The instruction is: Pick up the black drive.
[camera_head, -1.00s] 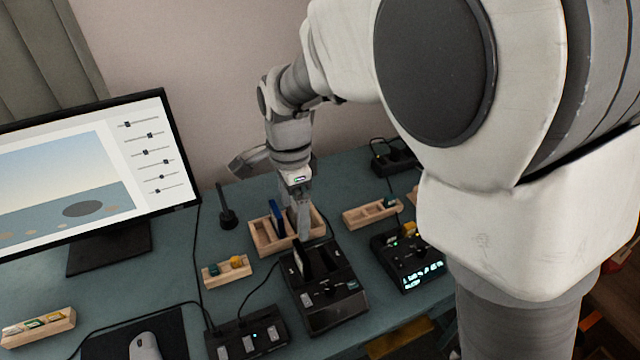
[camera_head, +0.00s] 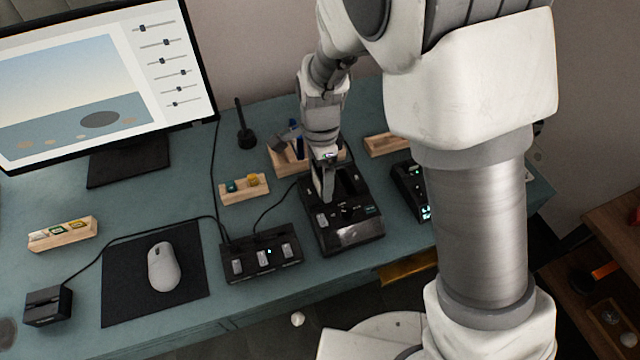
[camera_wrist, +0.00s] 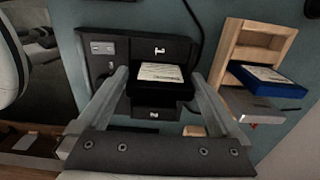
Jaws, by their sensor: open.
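The black drive (camera_wrist: 160,80) with a white label stands in one slot of the black dock (camera_wrist: 98,47) in the wrist view. My gripper (camera_wrist: 160,84) is open, with one finger on each side of the drive; I cannot tell whether they touch it. In the head view my gripper (camera_head: 325,190) is over the dock (camera_head: 348,235), and the fingers and arm hide most of the drive there. A second dock slot, marked 2, looks empty in the wrist view.
A wooden rack (camera_wrist: 231,52) holds a blue drive (camera_wrist: 268,80) right of the dock. In the head view a black hub (camera_head: 262,258), a small wooden tray (camera_head: 244,190) and a mouse (camera_head: 163,266) lie to the left. Another black device (camera_head: 409,180) is close on the right.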

